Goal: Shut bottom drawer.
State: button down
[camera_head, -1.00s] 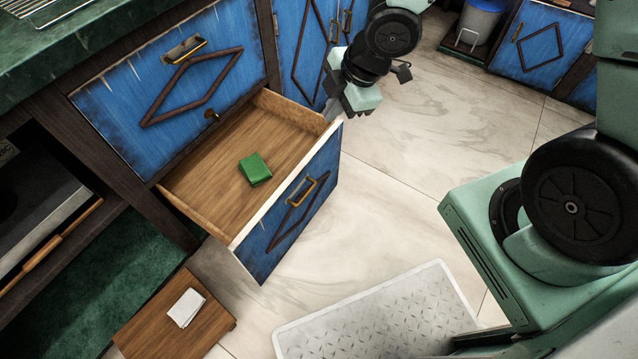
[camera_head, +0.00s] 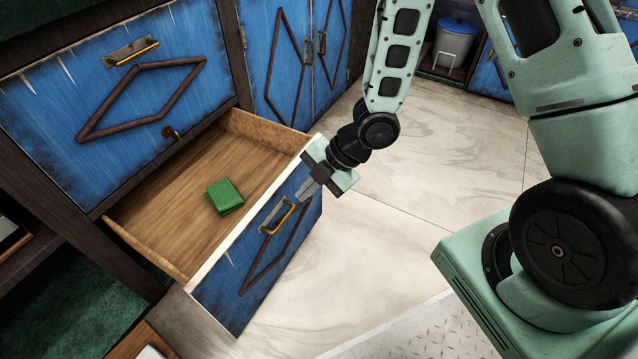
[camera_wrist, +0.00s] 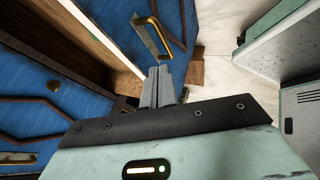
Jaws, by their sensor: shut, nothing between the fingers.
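The bottom drawer (camera_head: 262,262) is pulled well out; its blue front has a brass handle (camera_head: 277,218) and a dark diamond trim. A green box (camera_head: 224,196) lies inside on the wooden drawer floor. My gripper (camera_head: 301,194) is shut and empty, at the outer side of the drawer front, close to the handle's upper right. I cannot tell whether the fingertips touch the front. In the wrist view the shut fingers (camera_wrist: 156,85) point toward the drawer front, with the brass handle (camera_wrist: 152,40) just beyond them.
The blue upper drawer (camera_head: 130,80) above is shut. Blue cupboard doors (camera_head: 295,50) stand behind. A grey bin (camera_head: 456,42) is at the back right. A small wooden piece (camera_head: 145,340) lies at the bottom left. The pale tiled floor (camera_head: 440,150) right of the drawer is clear.

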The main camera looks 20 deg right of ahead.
aim_at(272, 202)
jog(key=w+a, duration=0.1)
jog(key=w+a+f, duration=0.1)
jog(key=w+a+f+b, duration=0.1)
jog(key=shift+w+a, duration=0.25)
jog(key=shift+a, duration=0.1)
jog(key=shift+w, duration=0.1)
